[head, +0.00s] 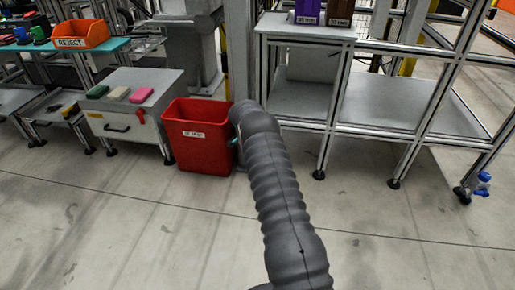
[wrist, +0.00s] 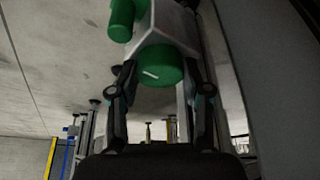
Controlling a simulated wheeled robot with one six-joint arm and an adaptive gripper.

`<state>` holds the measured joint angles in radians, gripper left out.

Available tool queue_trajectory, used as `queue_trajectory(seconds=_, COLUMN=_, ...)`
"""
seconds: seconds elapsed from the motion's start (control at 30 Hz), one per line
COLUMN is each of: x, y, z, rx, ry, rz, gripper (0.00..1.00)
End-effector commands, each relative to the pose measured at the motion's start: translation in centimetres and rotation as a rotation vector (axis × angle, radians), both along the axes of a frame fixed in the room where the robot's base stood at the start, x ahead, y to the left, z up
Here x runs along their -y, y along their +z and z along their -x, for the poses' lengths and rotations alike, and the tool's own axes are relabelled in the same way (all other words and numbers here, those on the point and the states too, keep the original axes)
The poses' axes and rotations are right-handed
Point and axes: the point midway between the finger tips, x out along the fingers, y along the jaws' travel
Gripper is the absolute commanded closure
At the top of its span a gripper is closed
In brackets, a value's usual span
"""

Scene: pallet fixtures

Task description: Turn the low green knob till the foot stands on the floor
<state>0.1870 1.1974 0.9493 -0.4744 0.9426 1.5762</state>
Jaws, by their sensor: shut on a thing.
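In the wrist view a round green knob (wrist: 164,66) with a white mark on its face sits on a pale grey body (wrist: 172,25). My gripper (wrist: 161,80) has one dark finger on each side of the knob and is shut on it. A second green part (wrist: 122,18) shows at the upper left of the same body. In the head view my arm hides the knob and nearly all of the gripper, beside a grey post. I cannot make out the foot of this fixture, nor any gap under it.
A red bin (head: 199,140) stands just left of my arm's far end. A grey cabinet (head: 130,115) with coloured blocks is further left. A metal-framed bench (head: 385,100) stands right, with a blue-capped bottle (head: 483,184) by its leg. The floor (head: 120,235) in front is clear.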

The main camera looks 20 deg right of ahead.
Motion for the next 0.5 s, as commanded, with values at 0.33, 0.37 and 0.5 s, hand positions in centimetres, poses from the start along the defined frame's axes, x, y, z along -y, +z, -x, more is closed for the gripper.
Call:
queue_trajectory(seconds=0.33, x=0.01, y=0.05, z=-0.11, rx=0.003, ry=-0.051, rz=0.0, gripper=0.87)
queue_trajectory(seconds=0.37, x=0.0, y=0.05, z=-0.1, rx=0.002, ry=-0.052, rz=0.0, gripper=0.87)
queue_trajectory(seconds=0.5, x=0.0, y=0.05, z=-0.1, rx=0.002, ry=-0.052, rz=0.0, gripper=0.87)
